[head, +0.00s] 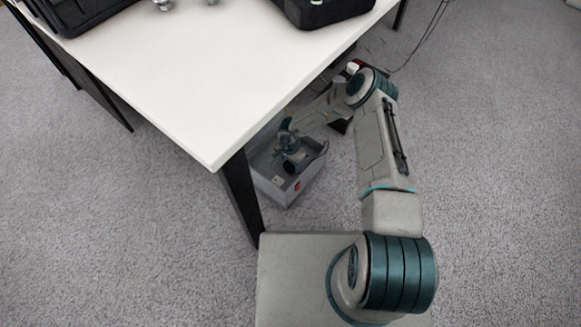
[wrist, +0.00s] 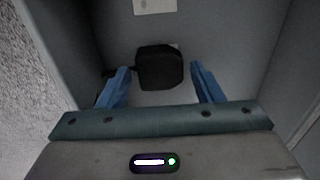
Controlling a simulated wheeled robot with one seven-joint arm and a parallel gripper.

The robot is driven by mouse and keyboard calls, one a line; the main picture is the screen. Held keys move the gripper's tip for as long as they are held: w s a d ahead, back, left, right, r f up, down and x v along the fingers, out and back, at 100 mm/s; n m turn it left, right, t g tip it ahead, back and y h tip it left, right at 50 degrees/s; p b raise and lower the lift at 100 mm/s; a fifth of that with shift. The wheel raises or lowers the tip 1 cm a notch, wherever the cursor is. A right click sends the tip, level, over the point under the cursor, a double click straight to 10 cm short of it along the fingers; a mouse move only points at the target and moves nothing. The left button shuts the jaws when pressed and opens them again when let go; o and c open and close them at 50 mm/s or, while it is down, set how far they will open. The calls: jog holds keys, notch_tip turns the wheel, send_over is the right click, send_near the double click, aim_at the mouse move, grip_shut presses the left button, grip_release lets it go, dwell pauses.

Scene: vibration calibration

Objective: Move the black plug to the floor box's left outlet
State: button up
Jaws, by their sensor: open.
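The black plug (wrist: 158,70) is a rounded dark block in the wrist view, inside the grey floor box (head: 270,190). A pale edge shows just behind it, so it may sit on an outlet plate; its underside is hidden. A white outlet plate (wrist: 154,5) is partly cut off at the top of the wrist view. My gripper (wrist: 160,72) is open, with one blue finger on each side of the plug and a gap on both sides. In the head view my gripper (head: 290,152) is down inside the box and hides much of its inside.
The white table (head: 190,75) overhangs the box, and its black leg (head: 240,195) stands just left of it. The box has a red switch (head: 297,186) on its front side. Box walls lie close around my gripper. Grey carpet (head: 490,170) is open to the right.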

aim_at(290, 164)
jog(key=shift+c, duration=0.3)
jog(key=c, duration=0.8)
jog(key=shift+o, duration=0.2)
jog(key=shift+r+p, duration=0.4)
jog(key=shift+r, duration=0.45)
jog(key=shift+r+p, duration=1.25)
jog(key=shift+r, duration=0.45)
